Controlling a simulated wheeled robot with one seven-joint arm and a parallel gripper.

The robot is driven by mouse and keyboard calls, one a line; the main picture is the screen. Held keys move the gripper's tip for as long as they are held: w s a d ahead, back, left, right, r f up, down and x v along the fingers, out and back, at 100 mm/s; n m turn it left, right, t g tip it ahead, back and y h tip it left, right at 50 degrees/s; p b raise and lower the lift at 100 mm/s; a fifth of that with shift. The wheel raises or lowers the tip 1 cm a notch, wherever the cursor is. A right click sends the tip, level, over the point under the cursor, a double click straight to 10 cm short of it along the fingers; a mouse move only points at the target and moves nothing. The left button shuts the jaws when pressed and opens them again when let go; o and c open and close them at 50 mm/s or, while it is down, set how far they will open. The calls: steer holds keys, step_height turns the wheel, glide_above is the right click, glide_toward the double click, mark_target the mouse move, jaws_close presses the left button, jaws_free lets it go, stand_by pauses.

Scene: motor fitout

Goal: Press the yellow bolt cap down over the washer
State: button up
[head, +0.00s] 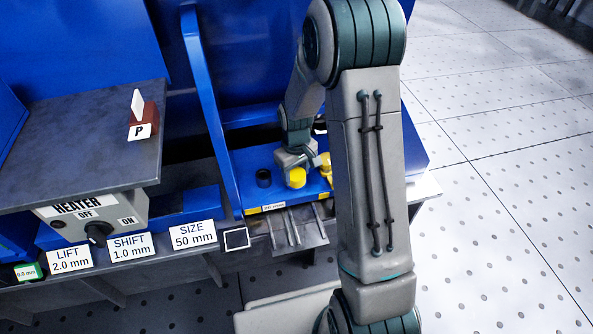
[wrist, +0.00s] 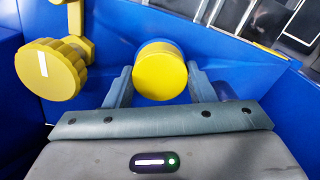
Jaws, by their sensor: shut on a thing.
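The yellow bolt cap (head: 296,178) is a short round cylinder at the blue fixture, below my gripper in the head view. In the wrist view the yellow bolt cap (wrist: 160,76) sits between the two grey fingers of my gripper (wrist: 160,84), which is shut on it. My gripper (head: 294,163) reaches down from the arm over the blue plate. The cap covers whatever is under it, so I cannot see the washer, or tell whether the cap touches the plate.
A ribbed yellow knob (wrist: 50,70) with a white mark stands beside the cap; it also shows in the head view (head: 326,168). A blue upright bar (head: 205,100) and a heater box (head: 95,220) are further left.

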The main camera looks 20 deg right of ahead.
mark_target(296, 173)
steer(key=o, duration=1)
step_height(296, 173, up, 14)
steer(key=p, duration=0.5)
steer(key=shift+f+p, duration=0.1)
steer(key=shift+p, duration=0.3)
